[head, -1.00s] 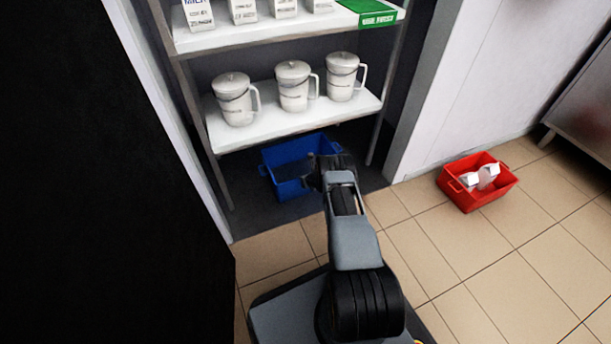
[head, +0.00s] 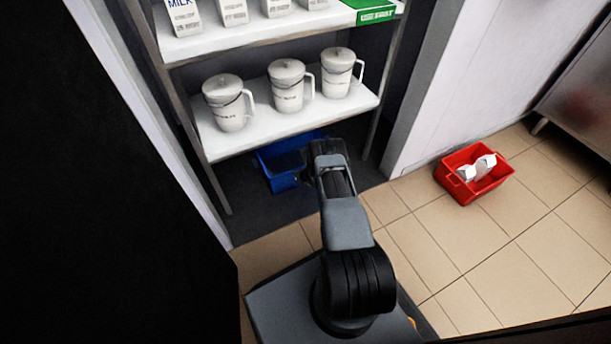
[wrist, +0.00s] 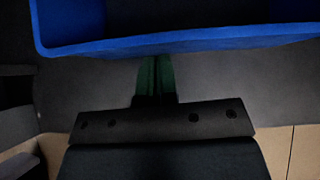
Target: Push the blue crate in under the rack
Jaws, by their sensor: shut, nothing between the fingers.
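The blue crate (head: 277,175) stands on the dark floor beneath the lowest shelf of the rack (head: 212,145). Its back part is under that shelf, and my arm hides its right front part in the head view. In the wrist view the crate's near rim (wrist: 180,42) crosses the top. My gripper (wrist: 156,62) is shut and empty, its green fingertips at the crate's near side. Whether they touch the wall cannot be told. In the head view the fingertips are hidden behind my arm.
White lidded jugs (head: 287,90) stand on the lowest shelf, with milk cartons (head: 183,15) and a green box (head: 369,10) above. A red crate (head: 452,186) with white items sits on the tiles at right. A dark panel (head: 110,200) fills the left.

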